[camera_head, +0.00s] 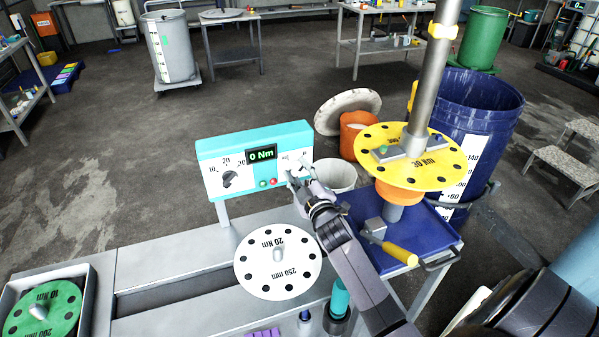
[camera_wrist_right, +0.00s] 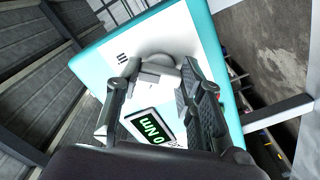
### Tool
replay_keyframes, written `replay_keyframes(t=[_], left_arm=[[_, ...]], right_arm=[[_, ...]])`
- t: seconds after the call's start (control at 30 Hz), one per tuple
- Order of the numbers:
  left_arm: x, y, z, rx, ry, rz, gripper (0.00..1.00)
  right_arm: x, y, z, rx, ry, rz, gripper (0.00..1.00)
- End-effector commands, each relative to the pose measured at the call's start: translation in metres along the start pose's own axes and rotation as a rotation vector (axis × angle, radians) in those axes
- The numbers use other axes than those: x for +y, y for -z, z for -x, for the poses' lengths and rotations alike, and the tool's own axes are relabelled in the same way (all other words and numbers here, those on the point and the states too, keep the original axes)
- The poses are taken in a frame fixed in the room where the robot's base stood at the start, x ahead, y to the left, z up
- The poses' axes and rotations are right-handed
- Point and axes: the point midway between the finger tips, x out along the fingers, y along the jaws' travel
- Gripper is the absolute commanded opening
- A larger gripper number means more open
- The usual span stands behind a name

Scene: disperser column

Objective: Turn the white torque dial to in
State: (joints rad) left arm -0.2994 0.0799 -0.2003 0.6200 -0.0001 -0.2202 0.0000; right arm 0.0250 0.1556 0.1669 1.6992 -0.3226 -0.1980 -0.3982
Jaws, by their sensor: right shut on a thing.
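A control panel with a teal casing (camera_head: 255,138) and white face stands behind the bench. Its green display (camera_head: 262,153) reads 0 Nm. The white torque dial (camera_wrist_right: 157,62) sits on the panel face in the right wrist view, with a dark label beside it that looks like "in". My right gripper (camera_head: 298,172) reaches the right part of the panel; in the wrist view its fingers (camera_wrist_right: 158,84) stand on either side of the dial's white grip and are shut on it. In the head view the gripper hides most of the dial. My left gripper is not in view.
A black knob (camera_head: 229,179) with numbers is on the panel's left. A yellow disc (camera_head: 408,157) on a steel shaft (camera_head: 433,75) stands to the right, near a blue barrel (camera_head: 480,105). A green disc (camera_head: 42,312) is lower left.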

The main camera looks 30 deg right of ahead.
Motion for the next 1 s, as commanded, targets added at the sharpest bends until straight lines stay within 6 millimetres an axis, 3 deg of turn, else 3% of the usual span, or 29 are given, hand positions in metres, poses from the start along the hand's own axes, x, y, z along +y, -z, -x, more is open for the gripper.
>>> replay_keyframes(t=[0.4,0.43,0.7,1.0], left_arm=[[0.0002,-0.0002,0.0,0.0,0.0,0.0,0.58],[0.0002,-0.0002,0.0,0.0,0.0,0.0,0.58],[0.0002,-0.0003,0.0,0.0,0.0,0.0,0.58],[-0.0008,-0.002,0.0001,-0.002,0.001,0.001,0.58]], right_arm=[[-0.0018,-0.0016,0.0005,-0.004,0.003,-0.01,0.07],[-0.0018,-0.0016,0.0005,-0.004,0.003,-0.01,0.37],[-0.001,-0.0008,0.0003,-0.002,0.002,-0.008,0.55],[-0.0005,-0.0004,0.0009,-0.001,0.001,-0.007,0.55]])
